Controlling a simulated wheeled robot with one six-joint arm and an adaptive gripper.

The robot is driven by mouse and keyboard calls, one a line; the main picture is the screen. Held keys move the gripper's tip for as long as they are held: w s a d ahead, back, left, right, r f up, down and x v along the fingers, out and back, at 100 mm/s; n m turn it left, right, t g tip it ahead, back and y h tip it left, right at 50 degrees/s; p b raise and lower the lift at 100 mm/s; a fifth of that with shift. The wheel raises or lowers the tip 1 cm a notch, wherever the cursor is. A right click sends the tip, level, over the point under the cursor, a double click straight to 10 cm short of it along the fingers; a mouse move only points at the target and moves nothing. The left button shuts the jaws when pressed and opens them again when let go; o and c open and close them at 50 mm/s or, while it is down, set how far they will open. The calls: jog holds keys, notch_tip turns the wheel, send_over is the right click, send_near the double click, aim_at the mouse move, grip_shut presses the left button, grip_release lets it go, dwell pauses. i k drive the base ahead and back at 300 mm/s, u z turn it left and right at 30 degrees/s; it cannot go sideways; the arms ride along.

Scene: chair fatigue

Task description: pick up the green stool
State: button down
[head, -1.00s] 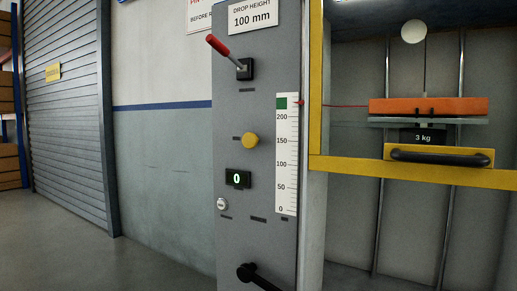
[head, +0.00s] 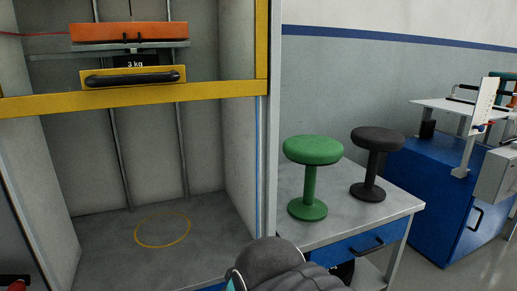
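The green stool (head: 311,178) stands upright on a grey table (head: 385,214) right of the test machine. It has a round padded seat, a single column and a round base. A black stool (head: 374,164) of the same shape stands upright to its right, a little apart. Part of my own arm shows at the bottom middle, in front of the table's near edge. The fingers of my gripper are not visible in the head view, so nothing shows of what they hold. Nothing touches the green stool.
The table has a blue drawer (head: 348,246). A blue cabinet (head: 440,190) with equipment stands at the right.

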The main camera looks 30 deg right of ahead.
aim_at(312, 151)
jog(key=z, duration=2.8)
jog(key=k, duration=0.55)
jog(key=u, duration=0.3)
